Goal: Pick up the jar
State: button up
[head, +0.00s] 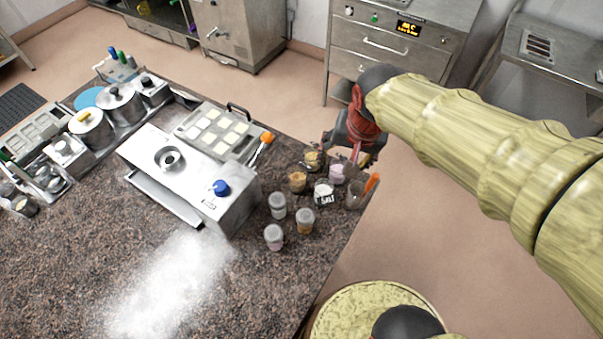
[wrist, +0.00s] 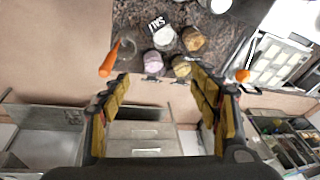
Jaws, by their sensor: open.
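Several jars stand near the right corner of the dark stone counter, and I cannot tell which one is the task's jar. In the head view there are a pink-filled jar (head: 337,174), a white-filled jar labelled SALT (head: 323,192), two golden-brown jars (head: 297,180) (head: 313,159) and a clear jar holding an orange-handled tool (head: 355,195). Three lidded jars (head: 277,205) (head: 305,221) (head: 273,237) stand nearer. My gripper (head: 347,155) is open and empty by the counter's far edge. In the wrist view the pink jar (wrist: 154,64) and a golden jar (wrist: 181,66) lie just beyond the fingertips (wrist: 160,78).
A white metal unit (head: 185,175) with a blue knob and a tray of pale squares (head: 215,131) stand left of the jars. White powder (head: 170,285) covers the counter's front. Steel drawers (head: 385,50) stand across the open floor.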

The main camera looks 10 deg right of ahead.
jog(key=w+a+f+m+g+p, duration=0.2)
jog(key=w+a+f+m+p, duration=0.25)
jog(key=w+a+f, duration=0.2)
jog(key=m+g+p, duration=0.1)
jog(key=m+p, duration=0.1)
jog(key=p, duration=0.2)
send_over(298, 179)
jog(key=s, duration=0.2)
notch_tip(298, 179, down, 7)
jog(key=shift+a+f+b, duration=0.1)
jog(key=shift+f+b, duration=0.25)
jog(key=shift+f, duration=3.7)
jog(key=shift+c, duration=1.4)
jog(key=c, duration=1)
